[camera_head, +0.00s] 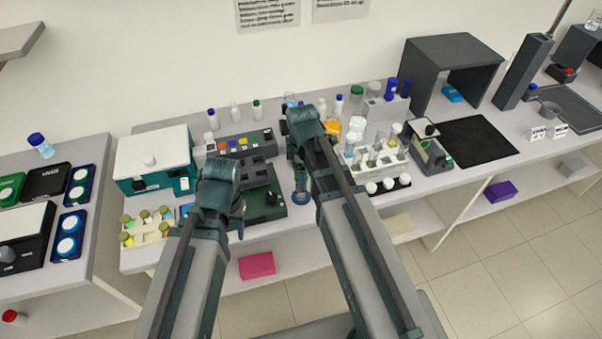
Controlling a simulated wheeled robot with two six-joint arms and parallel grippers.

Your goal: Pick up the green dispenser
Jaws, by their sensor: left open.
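A small white bottle with a green cap (257,110) stands upright at the back of the middle bench, near the wall. It is the thing that looks most like the green dispenser, but it is too small to be sure. My left gripper (238,222) is small and partly hidden by its own arm, at the front of the bench beside a dark green device. It is open, and I see nothing in it. It is well in front of the green-capped bottle and apart from it. My right arm (350,215) reaches over the bench, and its gripper is hidden.
Bottles with blue (212,118) and white (235,111) caps stand left of the green-capped one. A dark green device (268,210) and a box with coloured buttons (240,143) lie in front. A vial rack (148,229) is at left, a tube rack (378,157) at right.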

